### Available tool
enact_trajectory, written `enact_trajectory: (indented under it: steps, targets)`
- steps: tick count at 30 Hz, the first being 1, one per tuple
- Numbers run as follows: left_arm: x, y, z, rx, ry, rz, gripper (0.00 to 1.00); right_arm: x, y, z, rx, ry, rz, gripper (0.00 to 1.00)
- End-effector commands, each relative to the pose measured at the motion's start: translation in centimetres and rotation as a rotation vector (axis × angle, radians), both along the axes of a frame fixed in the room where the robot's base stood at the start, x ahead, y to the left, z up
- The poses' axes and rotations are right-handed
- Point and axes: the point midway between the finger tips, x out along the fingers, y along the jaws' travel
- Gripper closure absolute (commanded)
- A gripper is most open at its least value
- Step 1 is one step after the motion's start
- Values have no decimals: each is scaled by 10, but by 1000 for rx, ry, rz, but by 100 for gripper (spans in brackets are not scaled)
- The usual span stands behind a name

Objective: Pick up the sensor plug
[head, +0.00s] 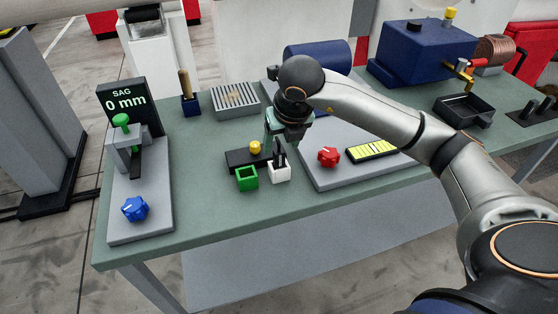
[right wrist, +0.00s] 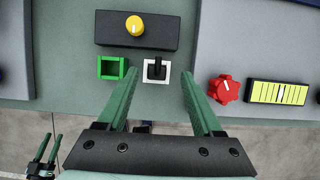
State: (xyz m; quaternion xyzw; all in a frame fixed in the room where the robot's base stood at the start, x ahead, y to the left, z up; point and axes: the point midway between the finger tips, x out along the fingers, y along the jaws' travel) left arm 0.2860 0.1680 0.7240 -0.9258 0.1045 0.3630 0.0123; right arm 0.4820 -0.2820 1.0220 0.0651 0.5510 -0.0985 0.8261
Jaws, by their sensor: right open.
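The sensor plug, which I take to be the black plug (right wrist: 156,68), stands upright in a white square socket (right wrist: 147,77). In the head view the white socket (head: 279,174) is on the bench, right of an empty-looking green square socket (head: 247,179). My right gripper (right wrist: 160,76) is open, pointing down above the plug. In the right wrist view its green fingers lie either side of the plug, apart from it. The head view shows this gripper (head: 277,150) over the socket, partly hiding the plug. My left gripper (right wrist: 49,146) shows small at the lower left, fingers apart and empty.
Behind the sockets is a black box with a yellow knob (head: 255,147). To the right, a grey plate carries a red knob (head: 328,157) and a yellow gauge (head: 371,151). A sag display (head: 127,103) and blue knob (head: 134,209) stand left. The bench's front strip is clear.

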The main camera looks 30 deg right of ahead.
Motion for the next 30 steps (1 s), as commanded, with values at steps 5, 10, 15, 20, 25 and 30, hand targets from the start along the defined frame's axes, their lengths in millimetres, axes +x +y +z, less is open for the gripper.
enact_trajectory:
  steps: [5, 10, 15, 20, 25, 30]
  targets:
    - [0, 0, 8, 0, 0, 0, 50, 4, 3, -27, 1, 6, 0, 32]
    - [0, 0, 9, 0, 0, 0, 50, 11, 1, -43, 2, 3, 0, 32]
    - [0, 0, 9, 0, 0, 0, 50, 12, 1, -45, 2, 2, 1, 32]
    - [0, 0, 9, 0, 0, 0, 50, 12, 1, -44, 2, 2, 1, 43]
    - [0, 0, 9, 0, 0, 0, 50, 11, 1, -44, 2, 1, 1, 62]
    - [0, 0, 9, 0, 0, 0, 50, 12, 1, -44, 2, 1, 1, 81]
